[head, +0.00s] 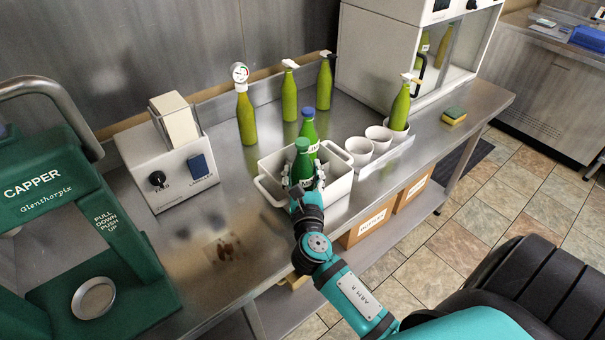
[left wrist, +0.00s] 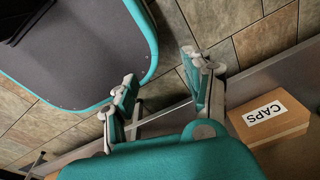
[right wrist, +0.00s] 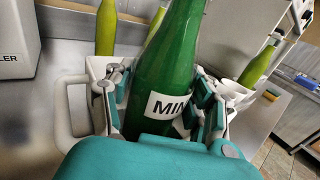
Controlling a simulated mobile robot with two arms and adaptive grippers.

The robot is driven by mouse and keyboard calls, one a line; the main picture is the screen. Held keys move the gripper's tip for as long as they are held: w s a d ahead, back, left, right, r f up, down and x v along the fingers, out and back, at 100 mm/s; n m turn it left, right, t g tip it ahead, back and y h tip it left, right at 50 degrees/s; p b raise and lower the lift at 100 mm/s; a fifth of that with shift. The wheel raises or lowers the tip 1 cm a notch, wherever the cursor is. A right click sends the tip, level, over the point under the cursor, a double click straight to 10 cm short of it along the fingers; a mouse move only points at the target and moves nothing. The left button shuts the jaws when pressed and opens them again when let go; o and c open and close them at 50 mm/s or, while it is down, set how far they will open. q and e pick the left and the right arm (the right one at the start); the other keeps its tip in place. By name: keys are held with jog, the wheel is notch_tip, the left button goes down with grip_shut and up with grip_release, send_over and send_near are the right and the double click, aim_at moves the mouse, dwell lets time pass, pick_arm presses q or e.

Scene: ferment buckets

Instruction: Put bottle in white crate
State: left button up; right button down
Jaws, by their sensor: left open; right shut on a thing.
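The white crate (head: 337,186) with side handles stands on the steel counter. A green bottle with a green cap (head: 302,160) is upright at the crate's near left part, its lower end hidden by my gripper and the crate. My right gripper (head: 305,188) is shut on this bottle; the right wrist view shows the bottle (right wrist: 168,70) with a white label between the fingers, over the crate (right wrist: 78,125). Another green bottle with a blue cap (head: 309,130) stands in the crate behind it. My left gripper (left wrist: 163,100) is open and empty, away from the crate, above the floor.
Two white cups (head: 359,149) and a cup holding a yellow-green bottle (head: 400,106) stand right of the crate. Several yellow-green bottles (head: 246,118) stand behind. A labeler (head: 168,160) and a green capper (head: 60,210) are left.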

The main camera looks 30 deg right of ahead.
jog(key=shift+r, duration=0.1)
jog(key=c, duration=0.9)
grip_release()
jog(key=o, duration=0.5)
jog(key=shift+c, duration=0.2)
pick_arm(q)
jog(key=shift+s+a+f, duration=0.1)
jog(key=shift+s+a, duration=0.15)
jog(key=shift+s, duration=0.3)
jog(key=shift+s+a, duration=0.2)
jog(key=shift+s, duration=0.35)
pick_arm(e)
jog(key=shift+s, duration=0.1)
pick_arm(q)
jog(key=shift+w+f+b, duration=0.2)
jog(key=shift+f+b, duration=0.45)
jog(key=shift+b, duration=0.05)
jog(key=shift+w+f+b, duration=0.15)
jog(key=shift+f+b, duration=0.5)
jog(key=shift+b, duration=0.05)
pick_arm(e)
jog(key=v, duration=1.2)
pick_arm(q)
jog(key=shift+d, duration=0.1)
